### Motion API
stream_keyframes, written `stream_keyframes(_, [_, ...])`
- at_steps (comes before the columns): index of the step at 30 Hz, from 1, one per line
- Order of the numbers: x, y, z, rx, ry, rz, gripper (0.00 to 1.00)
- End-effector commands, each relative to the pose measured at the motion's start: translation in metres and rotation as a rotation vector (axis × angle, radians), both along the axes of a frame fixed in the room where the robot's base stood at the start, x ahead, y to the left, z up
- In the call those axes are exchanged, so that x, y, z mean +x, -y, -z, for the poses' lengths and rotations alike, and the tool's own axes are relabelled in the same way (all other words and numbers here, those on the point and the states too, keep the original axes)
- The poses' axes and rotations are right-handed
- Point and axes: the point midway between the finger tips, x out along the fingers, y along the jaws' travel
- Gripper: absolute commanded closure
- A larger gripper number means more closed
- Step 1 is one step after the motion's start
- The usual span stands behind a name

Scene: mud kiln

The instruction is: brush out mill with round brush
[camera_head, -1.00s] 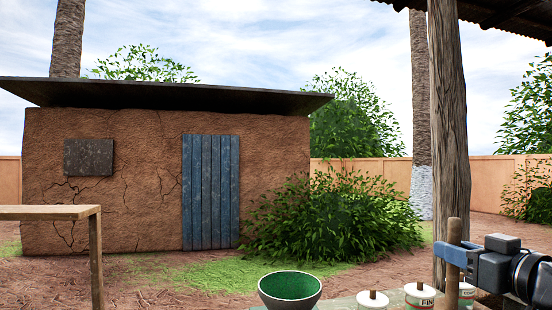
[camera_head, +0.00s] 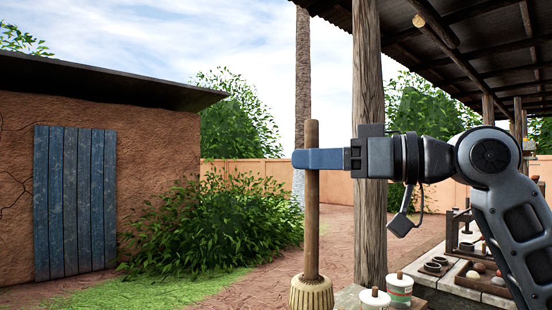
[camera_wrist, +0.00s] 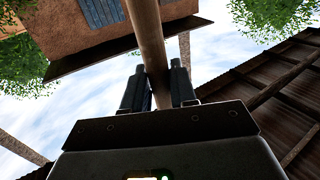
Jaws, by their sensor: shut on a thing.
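My gripper (camera_head: 312,159) is shut on the wooden handle of the round brush (camera_head: 312,225) and holds it upright, with its pale, ribbed round head at the bottom of the head view. The lower end of the head is cut off by the frame edge. In the wrist view the brush handle (camera_wrist: 147,35) passes between the two dark fingers of my gripper (camera_wrist: 158,88). I cannot make out the mill for sure in either view.
A wooden post (camera_head: 368,120) stands just behind my gripper. Two lidded tins, one white (camera_head: 375,300) and one labelled (camera_head: 400,290), stand low beside the brush head. A low workbench (camera_head: 485,288) with small items lies at right. Open ground and a bush (camera_head: 215,225) are at left.

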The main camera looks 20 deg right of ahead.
Motion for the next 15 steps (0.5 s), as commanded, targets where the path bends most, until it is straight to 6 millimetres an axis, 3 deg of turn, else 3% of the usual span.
stream_keyframes(8, [-0.001, 0.000, 0.009, 0.001, 0.001, -0.003, 1.00])
stream_keyframes(15, [-0.001, 0.000, 0.029, 0.000, 0.001, -0.002, 1.00])
